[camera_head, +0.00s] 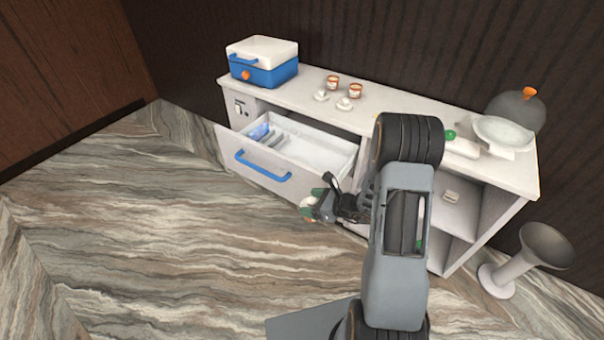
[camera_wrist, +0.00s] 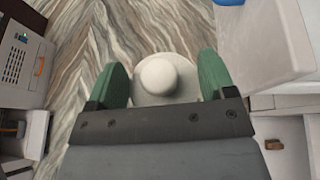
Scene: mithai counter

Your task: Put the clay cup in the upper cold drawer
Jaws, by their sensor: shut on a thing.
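My gripper (camera_head: 313,203) is in front of the open drawer, near its right front corner. Its green fingers are shut on a pale round piece with a knob (camera_wrist: 158,76), seen from above in the wrist view; it looks like a lid or small lidded vessel. Two orange-brown cups (camera_head: 333,82) (camera_head: 355,91), perhaps the clay cups, stand on the counter behind the drawer. The upper drawer (camera_head: 318,150) is pulled out, with a blue handle (camera_head: 262,168). A blue item (camera_head: 260,132) and grey pieces lie at its left; its right side looks empty.
Two small white knobbed pieces (camera_head: 321,95) (camera_head: 344,103) sit by the cups on the counter (camera_head: 395,104). A blue and white cooler box (camera_head: 263,65) stands left. A white bowl (camera_head: 503,131) and grey dome (camera_head: 517,110) stand right. A grey funnel-topped stand (camera_head: 543,247) is on the floor.

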